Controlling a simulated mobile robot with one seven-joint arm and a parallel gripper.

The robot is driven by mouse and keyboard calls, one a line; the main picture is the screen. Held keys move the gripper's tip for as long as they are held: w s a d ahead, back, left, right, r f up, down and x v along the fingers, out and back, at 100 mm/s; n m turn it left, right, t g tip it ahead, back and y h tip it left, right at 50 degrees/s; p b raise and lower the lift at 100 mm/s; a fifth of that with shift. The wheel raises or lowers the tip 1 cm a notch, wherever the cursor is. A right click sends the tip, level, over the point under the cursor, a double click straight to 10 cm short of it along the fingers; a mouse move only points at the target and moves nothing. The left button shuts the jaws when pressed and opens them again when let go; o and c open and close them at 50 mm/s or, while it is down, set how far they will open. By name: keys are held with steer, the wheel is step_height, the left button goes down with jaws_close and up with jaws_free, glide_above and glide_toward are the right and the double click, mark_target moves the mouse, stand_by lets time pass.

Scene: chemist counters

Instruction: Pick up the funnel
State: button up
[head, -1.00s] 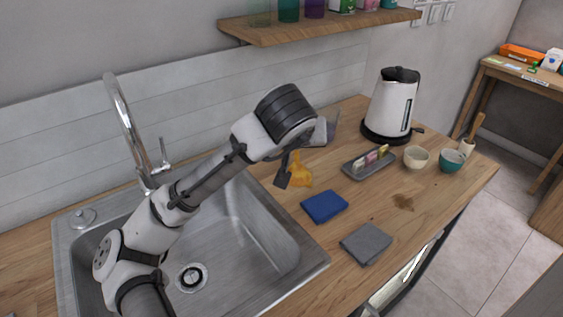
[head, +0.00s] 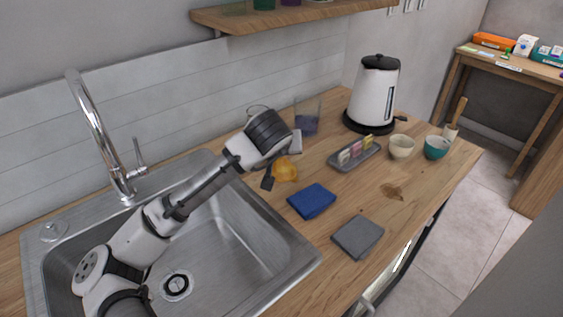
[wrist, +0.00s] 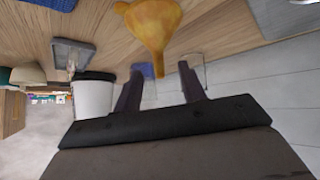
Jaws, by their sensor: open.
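The funnel (head: 285,170) is orange-yellow and stands on the wooden counter beside the sink, partly hidden by my gripper in the head view. In the wrist view the funnel (wrist: 150,22) is at the top centre, its narrow spout pointing toward the space between my fingers. My gripper (wrist: 160,84) is open, with a dark finger on either side of the spout's line. Nothing is held. In the head view my gripper (head: 280,162) is low at the funnel; contact cannot be told.
A blue cloth (head: 311,201) and grey cloth (head: 358,237) lie in front. A grey tray (head: 341,166) with small items, a kettle (head: 373,96), a cream bowl (head: 401,147) and teal bowl (head: 436,147) stand right. A clear container (head: 307,115) is behind. The sink (head: 225,235) is left.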

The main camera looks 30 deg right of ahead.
mark_target(283, 160)
steer(key=p+x, duration=0.1)
steer(key=x, duration=0.2)
steer(key=shift+w+d, duration=0.35)
steer(key=shift+w+d+f, duration=0.15)
steer(key=shift+w+f, duration=0.05)
steer(key=shift+f, duration=0.25)
jaws_close()
